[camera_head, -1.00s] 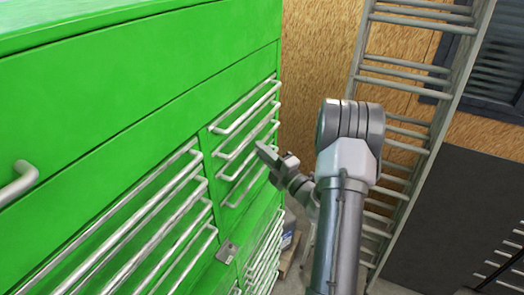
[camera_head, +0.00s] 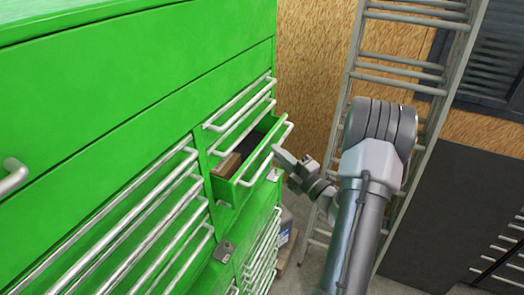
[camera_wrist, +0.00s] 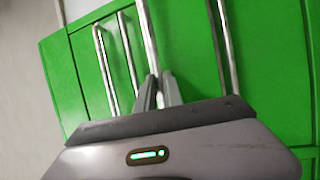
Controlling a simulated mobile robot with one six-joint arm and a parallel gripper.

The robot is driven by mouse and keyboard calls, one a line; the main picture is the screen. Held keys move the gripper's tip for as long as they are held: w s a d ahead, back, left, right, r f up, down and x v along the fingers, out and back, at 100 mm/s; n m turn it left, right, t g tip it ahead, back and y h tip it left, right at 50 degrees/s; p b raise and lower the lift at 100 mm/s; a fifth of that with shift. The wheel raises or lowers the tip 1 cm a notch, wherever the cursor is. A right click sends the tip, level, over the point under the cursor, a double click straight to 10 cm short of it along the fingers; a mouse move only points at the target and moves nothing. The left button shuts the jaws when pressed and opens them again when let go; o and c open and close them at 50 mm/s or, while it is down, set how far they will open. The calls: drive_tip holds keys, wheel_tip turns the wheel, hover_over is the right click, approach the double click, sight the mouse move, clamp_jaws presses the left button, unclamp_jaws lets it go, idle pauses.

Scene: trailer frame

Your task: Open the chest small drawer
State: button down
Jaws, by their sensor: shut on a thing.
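The green chest (camera_head: 110,110) fills the left of the head view. One small drawer (camera_head: 248,186) in its right column stands pulled out, with its inside showing. My gripper (camera_head: 277,153) is shut on this drawer's silver bar handle (camera_head: 288,131), at the drawer's front. In the wrist view, the two fingers (camera_wrist: 157,92) of my gripper close around a long silver handle (camera_wrist: 148,35) in front of the green chest face. The exact contact is small in the head view.
A brown thing (camera_head: 227,164) lies in the open drawer. Shut drawers with bar handles sit above, below and to the left. A ladder (camera_head: 410,75) leans behind my arm against a wooden wall (camera_head: 312,60). Some floor shows between chest and ladder.

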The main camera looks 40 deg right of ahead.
drive_tip(key=s+d, duration=0.5)
drive_tip(key=s, duration=0.8)
drive_tip(key=s+d+b, duration=0.1)
drive_tip(key=s+d, duration=0.4)
drive_tip(key=s, duration=0.8)
drive_tip(key=shift+d, duration=0.4)
drive_tip(key=c, duration=1.5)
unclamp_jaws()
drive_tip(key=s+f+b, duration=0.1)
drive_tip(key=s, duration=0.4)
drive_tip(key=s+f+b, duration=0.1)
drive_tip(key=s, duration=0.5)
drive_tip(key=s+f+b, duration=0.1)
drive_tip(key=s, duration=0.5)
drive_tip(key=shift+s, duration=0.1)
